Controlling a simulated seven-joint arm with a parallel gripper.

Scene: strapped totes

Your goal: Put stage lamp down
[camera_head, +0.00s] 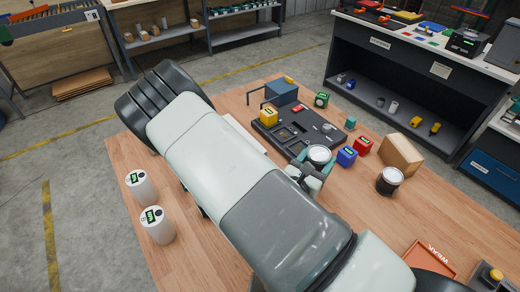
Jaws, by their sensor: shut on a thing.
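My gripper (313,170) is shut on a round thing with a pale white face and dark rim, which I take to be the stage lamp (319,154). It is over or beside the front right edge of a dark tray (298,146) on the wooden table (124,160). Whether the lamp touches the tray or table cannot be told. The gripper and my arm hide its lower part. A similar dark cylinder with a white top (389,181) stands apart to the right.
Two white cylinders (157,225) stand at left.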

